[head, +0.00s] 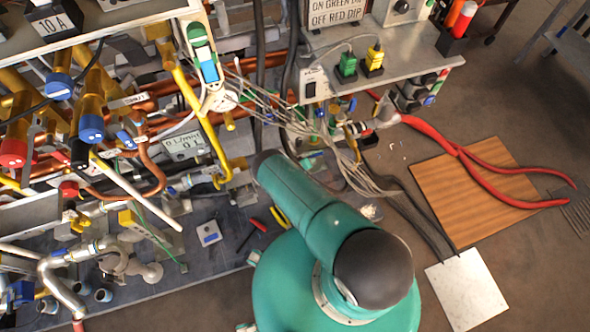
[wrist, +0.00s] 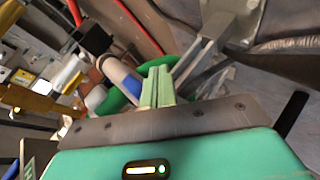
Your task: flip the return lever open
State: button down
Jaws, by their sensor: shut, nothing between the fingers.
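My gripper (wrist: 158,88) shows in the wrist view with its two pale green fingers together and nothing between them. Just beyond and left of the fingertips is a white and blue cylinder (wrist: 119,76) beside a curved green part; I cannot tell whether the fingers touch it. In the head view a long yellow lever (head: 190,88) slants down among the pipes, and a white lever-like bar (head: 136,194) lies lower left. No readable label shows which one is the return lever. My gripper cannot be made out in the head view.
Copper pipes (head: 152,180) and yellow pipework crowd the left. Loose grey cables (head: 290,125) hang at the centre. A white plate (head: 466,290) lies on the floor. Open floor is at far right.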

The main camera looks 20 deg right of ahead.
jog(key=v, duration=1.1)
jog(key=shift+s+a+r, duration=0.2)
jog(key=shift+s+a, duration=0.05)
